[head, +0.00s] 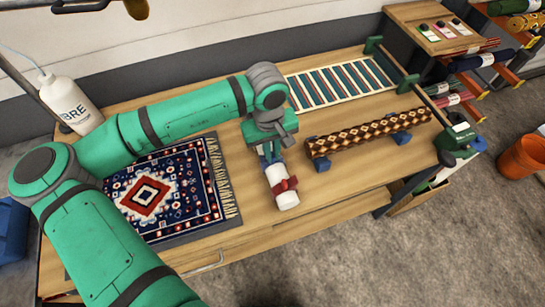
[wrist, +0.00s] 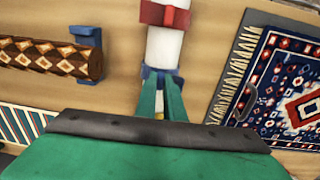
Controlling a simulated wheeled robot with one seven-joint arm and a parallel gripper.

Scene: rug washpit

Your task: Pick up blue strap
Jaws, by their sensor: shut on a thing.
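The blue strap (wrist: 161,72) shows at the tips of my green gripper fingers in the wrist view, at the near end of a white roll (wrist: 164,46). My gripper (wrist: 161,84) is shut on the blue strap. In the head view my gripper (head: 270,158) points down over the table, at the upper end of the white roll (head: 279,175), and mostly hides the strap. A red strap (wrist: 164,15) sits farther along the roll. I cannot tell whether the blue strap still goes around the roll or is raised.
A patterned rug (head: 170,190) lies left of the roll on the wooden table (head: 320,195). A brown patterned roll (head: 365,133) rests on blue supports to the right. A striped piece (head: 340,82) lies behind. A white bottle (head: 72,105) stands at the back left.

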